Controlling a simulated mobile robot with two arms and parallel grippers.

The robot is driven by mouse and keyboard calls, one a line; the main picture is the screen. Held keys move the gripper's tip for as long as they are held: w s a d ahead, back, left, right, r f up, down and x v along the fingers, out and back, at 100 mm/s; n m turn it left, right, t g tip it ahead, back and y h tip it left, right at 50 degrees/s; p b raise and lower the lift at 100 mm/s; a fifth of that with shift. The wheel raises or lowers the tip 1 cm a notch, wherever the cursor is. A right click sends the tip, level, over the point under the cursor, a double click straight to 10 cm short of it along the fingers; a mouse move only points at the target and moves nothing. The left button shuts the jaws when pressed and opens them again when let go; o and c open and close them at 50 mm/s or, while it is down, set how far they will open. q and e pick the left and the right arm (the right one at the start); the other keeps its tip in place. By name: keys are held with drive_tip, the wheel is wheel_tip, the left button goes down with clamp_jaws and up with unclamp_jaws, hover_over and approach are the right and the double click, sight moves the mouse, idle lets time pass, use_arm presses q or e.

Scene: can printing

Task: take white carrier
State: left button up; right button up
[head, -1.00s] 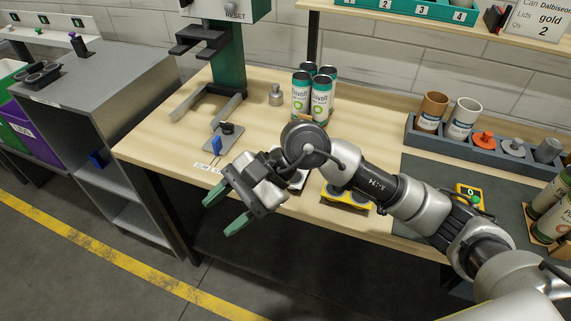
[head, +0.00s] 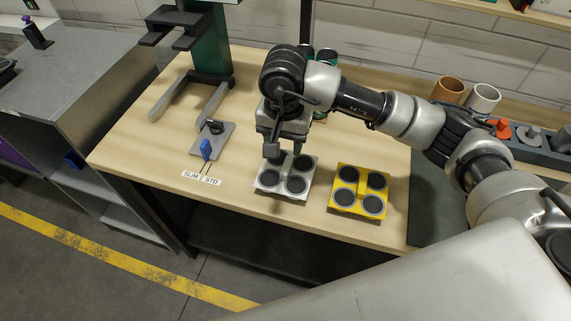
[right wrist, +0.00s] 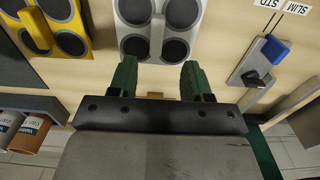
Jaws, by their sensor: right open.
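The white carrier (head: 284,177) stands on the wooden bench near its front edge, with several dark round wells and a raised bar between them. My right gripper (head: 273,148) is at its far left side and hides part of it. In the right wrist view the white carrier (right wrist: 157,38) lies just beyond the two green fingertips (right wrist: 158,78). The fingers are apart with nothing between them, and the carrier's handle bar lines up with the gap. I cannot tell whether they touch it. My left gripper is not in view.
A yellow carrier (head: 361,190) stands close to the right. A grey fixture with a blue lever (head: 206,150) and SLIM/STD labels is to the left. Green-topped cans (head: 326,56) are partly hidden behind my arm.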

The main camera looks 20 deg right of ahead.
sight(286, 165)
drive_tip(key=shift+s+f, duration=0.1)
drive_tip(key=shift+f, duration=0.8)
drive_tip(key=shift+w+f+p, duration=0.2)
drive_tip(key=shift+f+p, duration=0.1)
drive_tip(key=shift+f, duration=0.05)
drive_tip(key=f, duration=0.1)
drive_tip(key=f+p, duration=0.1)
drive_tip(key=f, duration=0.1)
drive_tip(key=shift+s+d+f+p, duration=0.25)
drive_tip(key=shift+s+p, duration=0.05)
drive_tip(key=shift+p, duration=0.05)
drive_tip(key=shift+f, duration=0.6)
drive_tip(key=shift+w+f, duration=0.1)
drive_tip(key=c, duration=0.4)
clamp_jaws()
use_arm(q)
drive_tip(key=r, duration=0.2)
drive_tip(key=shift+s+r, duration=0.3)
